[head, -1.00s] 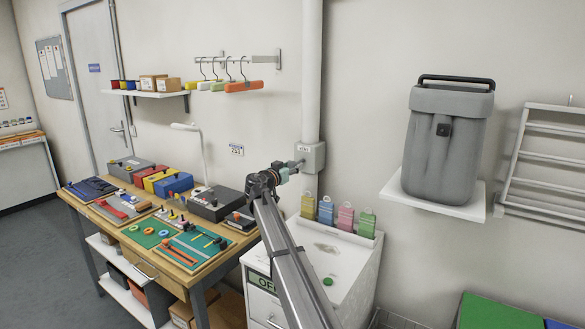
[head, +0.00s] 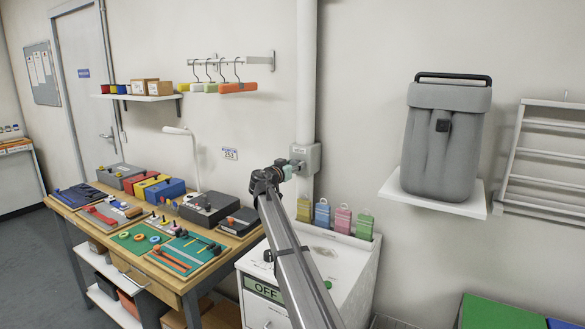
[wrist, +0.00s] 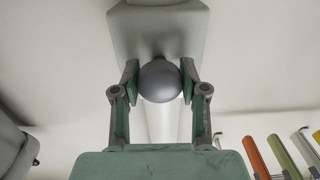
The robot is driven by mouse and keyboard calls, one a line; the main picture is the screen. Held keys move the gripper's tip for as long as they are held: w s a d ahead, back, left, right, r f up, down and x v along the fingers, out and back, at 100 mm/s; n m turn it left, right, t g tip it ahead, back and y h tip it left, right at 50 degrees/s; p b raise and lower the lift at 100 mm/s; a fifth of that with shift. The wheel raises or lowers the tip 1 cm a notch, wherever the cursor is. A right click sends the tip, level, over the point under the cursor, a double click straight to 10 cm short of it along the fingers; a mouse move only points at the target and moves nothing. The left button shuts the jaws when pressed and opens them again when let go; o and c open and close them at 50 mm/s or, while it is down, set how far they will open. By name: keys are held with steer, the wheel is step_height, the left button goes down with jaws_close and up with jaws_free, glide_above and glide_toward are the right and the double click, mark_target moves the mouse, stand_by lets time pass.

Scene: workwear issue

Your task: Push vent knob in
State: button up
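The vent knob (wrist: 160,81) is a smooth grey ball in the middle of the wrist view. It sits in front of a light grey box (wrist: 160,28). My gripper (wrist: 159,80) has one green-padded finger on each side of the knob, and both pads appear to touch it. The fingers partly hide the knob's sides. In the head view, my gripper (head: 290,170) is at the left side of the grey box (head: 306,158) on the white wall pipe. The knob is too small to make out clearly there.
The pipe (head: 306,75) runs up the wall. Coloured tags (head: 342,219) stand on the white cabinet (head: 345,255) below. A lamp (head: 194,160) rises from the workbench at left. Hangers (head: 238,87) hang above. A grey backpack-like case (head: 440,150) stands on a shelf at right.

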steer(key=o, duration=0.3)
steer(key=shift+w+d, duration=0.1)
steer(key=shift+w, duration=0.15)
steer(key=shift+s, duration=0.1)
steer(key=v, duration=1.2)
